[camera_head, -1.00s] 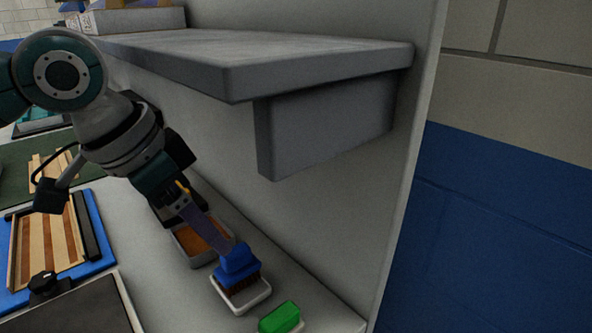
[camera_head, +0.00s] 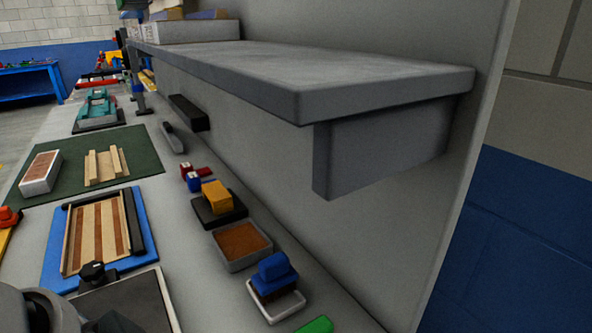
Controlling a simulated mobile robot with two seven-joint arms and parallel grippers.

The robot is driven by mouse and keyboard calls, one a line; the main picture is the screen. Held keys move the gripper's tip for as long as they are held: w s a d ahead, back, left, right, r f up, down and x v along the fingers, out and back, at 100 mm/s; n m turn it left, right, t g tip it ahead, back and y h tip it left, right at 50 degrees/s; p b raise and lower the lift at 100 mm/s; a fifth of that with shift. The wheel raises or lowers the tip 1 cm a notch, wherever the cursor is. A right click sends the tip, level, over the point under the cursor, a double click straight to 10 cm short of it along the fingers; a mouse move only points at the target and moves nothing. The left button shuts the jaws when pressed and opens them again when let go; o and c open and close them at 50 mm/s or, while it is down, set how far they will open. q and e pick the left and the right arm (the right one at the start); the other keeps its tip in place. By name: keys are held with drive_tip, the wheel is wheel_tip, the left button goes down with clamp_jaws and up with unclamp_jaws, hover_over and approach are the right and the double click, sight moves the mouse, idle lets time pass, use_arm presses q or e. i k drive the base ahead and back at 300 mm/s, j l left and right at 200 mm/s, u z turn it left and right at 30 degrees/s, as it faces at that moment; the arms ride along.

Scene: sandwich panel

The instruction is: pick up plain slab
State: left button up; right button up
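No thing here can be told for sure as the plain slab. A striped light-and-brown wooden panel (camera_head: 97,236) lies in a blue fixture (camera_head: 51,283) with dark side rails, at the left. A reddish-brown block or filling (camera_head: 42,165) sits in a white tray (camera_head: 37,186) on the green mat. A dark flat plate (camera_head: 140,300) with a pale edge and a black knob (camera_head: 92,271) lies at the lower left. Neither of my grippers can be made out. A grey rounded part, likely of my arm, shows at the bottom left corner.
A grey shelf (camera_head: 340,75) overhangs the counter along the wall. Under it stand a yellow block on a black base (camera_head: 218,208), a grey tray with brown filling (camera_head: 240,259), a blue brush (camera_head: 274,275) and a green block (camera_head: 316,325). The green mat (camera_head: 142,158) holds pale wooden strips (camera_head: 105,166).

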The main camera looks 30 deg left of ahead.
sight(39, 178)
drive_tip(key=j+u, duration=0.15)
drive_tip(key=u, duration=0.3)
drive_tip(key=k+j+u, duration=0.1)
drive_tip(key=u, duration=0.35)
drive_tip(key=j+u, duration=0.2)
drive_tip(key=u, duration=0.25)
drive_tip(key=j+u, duration=0.15)
drive_tip(key=u, duration=0.3)
drive_tip(key=i+j+u, duration=0.1)
drive_tip(key=u, duration=0.35)
